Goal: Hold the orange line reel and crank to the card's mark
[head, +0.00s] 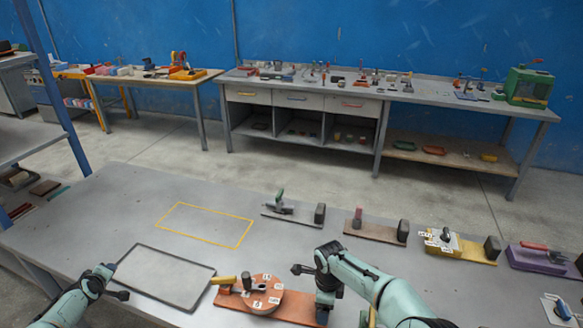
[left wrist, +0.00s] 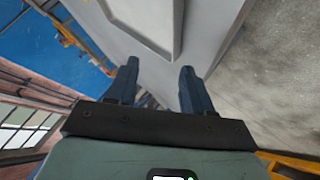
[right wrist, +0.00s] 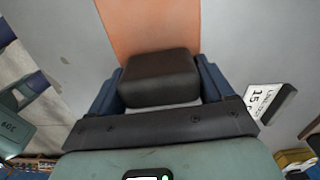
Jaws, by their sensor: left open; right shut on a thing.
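The orange line reel is an orange board (head: 300,307) with a round numbered dial (head: 262,294) and a yellow crank handle (head: 223,281) at its left, near the table's front edge. My right gripper (head: 318,284) is shut on the dark block (right wrist: 160,78) at the board's right end; the orange board (right wrist: 150,25) runs away from it in the right wrist view. My left gripper (head: 119,282) is open and empty, left of the handle, by a dark-rimmed rectangle. A white card (right wrist: 262,101) reads about "15"; its smaller print is unclear.
The dark-rimmed grey rectangle (head: 188,250) lies left of the reel. A yellow outline (head: 240,240) marks bare table behind it. Grey, brown, yellow (head: 470,252) and purple (head: 540,261) boards with fittings stand along the back right. A workbench is beyond the floor gap.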

